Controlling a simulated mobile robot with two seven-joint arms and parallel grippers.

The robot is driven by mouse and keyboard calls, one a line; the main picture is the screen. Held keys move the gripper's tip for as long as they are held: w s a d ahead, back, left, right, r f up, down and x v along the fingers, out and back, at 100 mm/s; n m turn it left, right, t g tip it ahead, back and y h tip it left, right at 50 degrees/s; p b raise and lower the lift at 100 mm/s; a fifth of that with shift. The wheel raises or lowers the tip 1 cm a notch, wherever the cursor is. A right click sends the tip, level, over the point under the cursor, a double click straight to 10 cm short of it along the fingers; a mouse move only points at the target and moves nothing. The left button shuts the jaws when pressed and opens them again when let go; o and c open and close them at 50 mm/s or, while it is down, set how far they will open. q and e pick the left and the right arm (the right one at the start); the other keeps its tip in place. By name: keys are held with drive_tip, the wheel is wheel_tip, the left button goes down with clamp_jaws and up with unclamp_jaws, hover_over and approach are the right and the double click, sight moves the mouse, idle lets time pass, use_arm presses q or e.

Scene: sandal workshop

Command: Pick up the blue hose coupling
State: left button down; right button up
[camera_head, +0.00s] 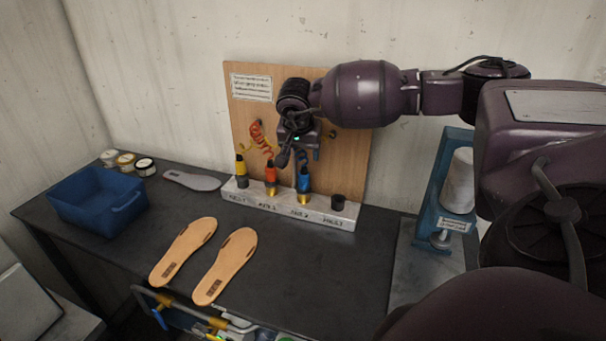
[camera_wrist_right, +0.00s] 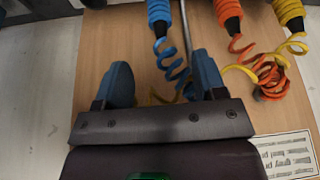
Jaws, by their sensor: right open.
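The blue hose coupling (camera_head: 304,181) stands upright in the white holder strip (camera_head: 270,208) at the foot of the wooden board. Its brass lower end sits in the strip, and a coiled blue hose rises from its top. In the right wrist view the blue coupling (camera_wrist_right: 159,12) is at the top edge, with its coiled hose running down between the fingers. My right gripper (camera_head: 300,157) is open, just above the coupling; its two blue-grey fingers (camera_wrist_right: 161,78) are apart with nothing clamped between them. My left gripper is not in view.
An orange coupling (camera_head: 271,174) and a yellow one (camera_head: 241,167) stand close to the left, with coiled hoses. A dark empty-looking socket (camera_head: 338,202) is at right. The wooden board (camera_head: 352,150) is close behind. Sandal soles (camera_head: 184,250) and a blue bin (camera_head: 97,207) lie left; a blue press (camera_head: 433,200) stands right.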

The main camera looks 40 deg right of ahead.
sight(303, 171)
drive_tip(key=x, duration=0.5)
drive_tip(key=shift+w+d, duration=0.1)
drive_tip(key=shift+d, duration=0.05)
drive_tip(key=shift+s+a+p+x, duration=0.1)
drive_tip(key=shift+a+p+x, duration=0.1)
drive_tip(key=shift+x, duration=1.2)
drive_tip(key=shift+s+a+p+x, duration=0.1)
drive_tip(key=shift+a+p+x, duration=0.1)
drive_tip(key=shift+x, duration=1.15)
drive_tip(key=shift+f, duration=0.15)
drive_tip(key=shift+c, duration=0.3)
drive_tip(key=c, duration=1)
